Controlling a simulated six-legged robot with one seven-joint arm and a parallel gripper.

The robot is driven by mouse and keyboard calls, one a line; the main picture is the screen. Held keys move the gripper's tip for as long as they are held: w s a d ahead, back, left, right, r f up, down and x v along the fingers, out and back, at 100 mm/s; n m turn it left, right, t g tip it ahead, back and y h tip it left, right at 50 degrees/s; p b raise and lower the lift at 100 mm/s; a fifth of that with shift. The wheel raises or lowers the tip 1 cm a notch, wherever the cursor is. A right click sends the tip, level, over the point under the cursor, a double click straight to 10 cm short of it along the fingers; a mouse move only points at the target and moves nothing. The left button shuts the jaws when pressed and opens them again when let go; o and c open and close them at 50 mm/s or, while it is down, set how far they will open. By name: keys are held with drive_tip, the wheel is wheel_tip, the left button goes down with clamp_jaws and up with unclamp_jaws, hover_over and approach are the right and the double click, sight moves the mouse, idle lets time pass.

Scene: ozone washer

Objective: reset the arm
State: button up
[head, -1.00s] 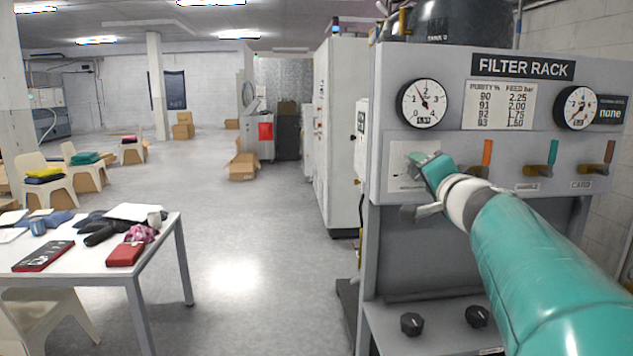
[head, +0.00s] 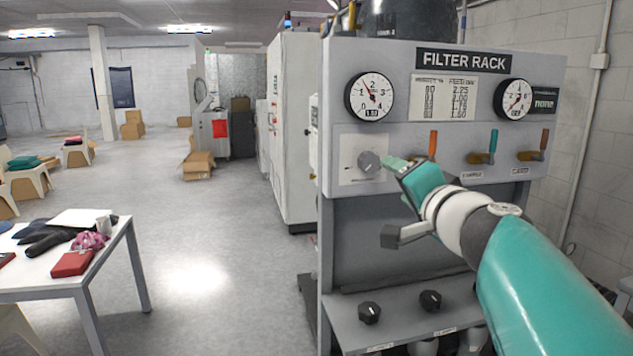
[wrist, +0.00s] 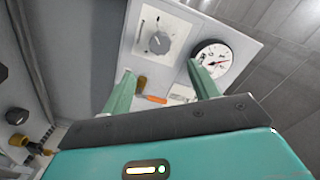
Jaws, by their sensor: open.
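My gripper (head: 398,165) is at the end of my teal arm, in front of the FILTER RACK panel (head: 420,125). In the head view its fingertips show just right of the round grey knob (head: 369,161), near the base of the orange-handled lever (head: 432,144). In the wrist view its two teal fingers (wrist: 160,84) are spread with nothing held between them. The knob (wrist: 158,42) shows beyond the fingers there, apart from them, with the orange lever (wrist: 151,98) between the fingers. The exact gap to the panel is hard to judge.
A lower shelf carries black knobs (head: 369,312). A cluttered white table (head: 115,252) is at left. Open floor (head: 215,240) lies between table and rack.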

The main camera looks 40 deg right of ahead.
drive_tip(key=w+a+f+n+g+y, duration=0.1)
drive_tip(key=w+a+f+n+y, duration=0.4)
drive_tip(key=a, duration=0.4)
drive_tip(key=w+a+f+n+g+y, duration=0.1)
drive_tip(key=w+a+f+n+y, duration=0.35)
drive_tip(key=a+f, duration=0.4)
drive_tip(key=s+a+f+n+g, duration=0.2)
drive_tip(key=a+f+n+g, duration=0.2)
drive_tip(key=a+f, duration=0.3)
drive_tip(key=s+a+f+n+g, duration=0.3)
drive_tip(key=a+f+n, duration=0.1)
drive_tip(key=a+f, duration=0.4)
drive_tip(key=shift+s+a+g, duration=0.35)
drive_tip(key=shift+a+g, duration=0.05)
drive_tip(key=shift+a, duration=0.5)
drive_tip(key=c, duration=0.5)
drive_tip(key=shift+d, duration=0.1)
drive_tip(key=shift+c, duration=0.2)
drive_tip(key=shift+d, duration=0.1)
